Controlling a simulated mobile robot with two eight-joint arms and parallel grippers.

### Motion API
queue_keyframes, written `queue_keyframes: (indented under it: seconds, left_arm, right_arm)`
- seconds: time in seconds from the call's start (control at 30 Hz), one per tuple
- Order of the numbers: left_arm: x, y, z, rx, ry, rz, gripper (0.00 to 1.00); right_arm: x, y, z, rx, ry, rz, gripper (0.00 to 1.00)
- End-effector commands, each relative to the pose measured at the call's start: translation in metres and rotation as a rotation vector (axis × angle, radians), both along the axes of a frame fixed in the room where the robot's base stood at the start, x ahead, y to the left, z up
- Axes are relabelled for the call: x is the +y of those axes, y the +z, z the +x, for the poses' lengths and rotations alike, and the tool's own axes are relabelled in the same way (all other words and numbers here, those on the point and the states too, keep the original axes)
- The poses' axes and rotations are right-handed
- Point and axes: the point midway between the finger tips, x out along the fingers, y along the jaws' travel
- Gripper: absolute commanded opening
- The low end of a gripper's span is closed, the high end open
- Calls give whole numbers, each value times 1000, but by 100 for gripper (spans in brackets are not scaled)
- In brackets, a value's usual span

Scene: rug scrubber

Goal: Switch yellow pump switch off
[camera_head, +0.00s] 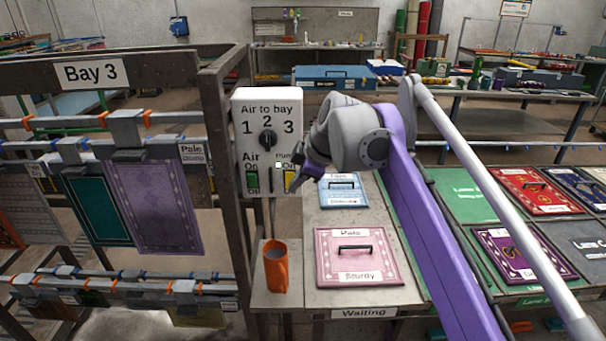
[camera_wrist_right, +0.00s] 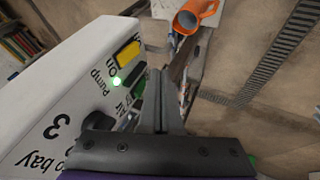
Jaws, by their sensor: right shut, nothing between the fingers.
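The yellow pump switch (camera_head: 290,178) is at the lower right of the white control box (camera_head: 240,105), partly hidden by my right gripper. In the wrist view the yellow switch (camera_wrist_right: 127,53) shows more fully under the word "Pump". My left gripper is out of view.
A black selector knob (camera_head: 267,140) is above the switches. An orange mug (camera_head: 276,268) stands below the box, beside a pink "Sturdy" panel (camera_head: 330,272) on the bench. The Bay 3 rack (camera_head: 150,68) with hanging rugs is at left.

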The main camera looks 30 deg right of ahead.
Motion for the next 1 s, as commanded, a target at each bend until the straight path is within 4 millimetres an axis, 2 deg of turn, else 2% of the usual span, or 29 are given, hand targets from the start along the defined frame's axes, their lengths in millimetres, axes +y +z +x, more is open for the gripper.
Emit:
queue_keyframes:
  seconds: [0.03, 0.17, 0.3, 0.43, 0.87, 1.0]
  left_arm:
    - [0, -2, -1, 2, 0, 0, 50]
    - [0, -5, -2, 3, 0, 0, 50]
    - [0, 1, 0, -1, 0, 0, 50]
    - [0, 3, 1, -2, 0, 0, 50]
    - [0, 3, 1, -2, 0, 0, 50]
    - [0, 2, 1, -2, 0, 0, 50]
  right_arm:
    - [1, -11, 6, 0, 2, 0, 0]
    - [3, -32, 21, 0, 2, -1, 0]
    - [-10, -31, 40, -1, -2, 0, 0]
    - [-16, -33, 49, -1, -1, 0, 0]
    - [-18, -34, 52, -3, -1, -1, 0]
    - [-19, -38, 55, -60, 1, -36, 0]
